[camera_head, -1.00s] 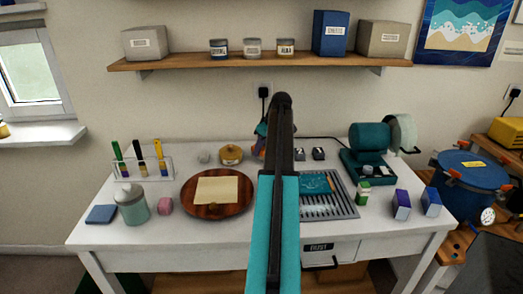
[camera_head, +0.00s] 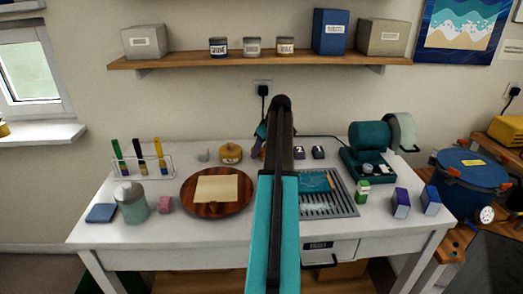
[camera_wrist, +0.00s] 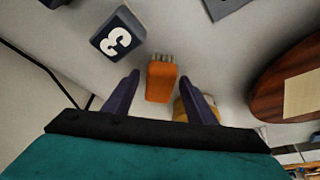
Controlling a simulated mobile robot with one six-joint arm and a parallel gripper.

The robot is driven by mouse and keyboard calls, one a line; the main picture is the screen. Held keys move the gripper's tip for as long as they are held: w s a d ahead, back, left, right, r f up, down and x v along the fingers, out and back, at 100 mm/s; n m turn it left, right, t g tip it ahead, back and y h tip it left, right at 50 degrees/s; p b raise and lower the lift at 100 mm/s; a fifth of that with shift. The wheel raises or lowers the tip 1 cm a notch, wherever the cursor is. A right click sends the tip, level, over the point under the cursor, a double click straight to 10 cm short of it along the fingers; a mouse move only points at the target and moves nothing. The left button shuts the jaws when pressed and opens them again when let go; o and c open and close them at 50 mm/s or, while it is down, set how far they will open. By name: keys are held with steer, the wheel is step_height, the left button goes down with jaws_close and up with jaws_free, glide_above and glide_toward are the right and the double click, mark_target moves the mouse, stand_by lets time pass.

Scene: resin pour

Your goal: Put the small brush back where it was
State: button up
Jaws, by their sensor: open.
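A short orange block with a row of grey bristle-like tufts at one end, apparently the small brush (camera_wrist: 161,82), lies on the white tabletop in the wrist view. My gripper (camera_wrist: 160,88) is open, with its two purple fingers on either side of the orange block and visible gaps between. In the head view my arm hides most of the gripper and the brush; only a bit of a purple finger shows left of the arm.
A dark block marked 3 (camera_wrist: 118,33) is beside the brush. A yellow tin (camera_head: 231,154) and a round wooden board (camera_head: 243,204) with a paper sheet are close by. A clear rack (camera_head: 172,166) with coloured handles stands left. A slatted grey tray (camera_head: 345,207) lies right.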

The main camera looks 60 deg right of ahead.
steer(key=b+v, duration=0.1)
steer(key=v, duration=1.1)
steer(key=shift+w+a+r, duration=0.1)
stand_by(0.8)
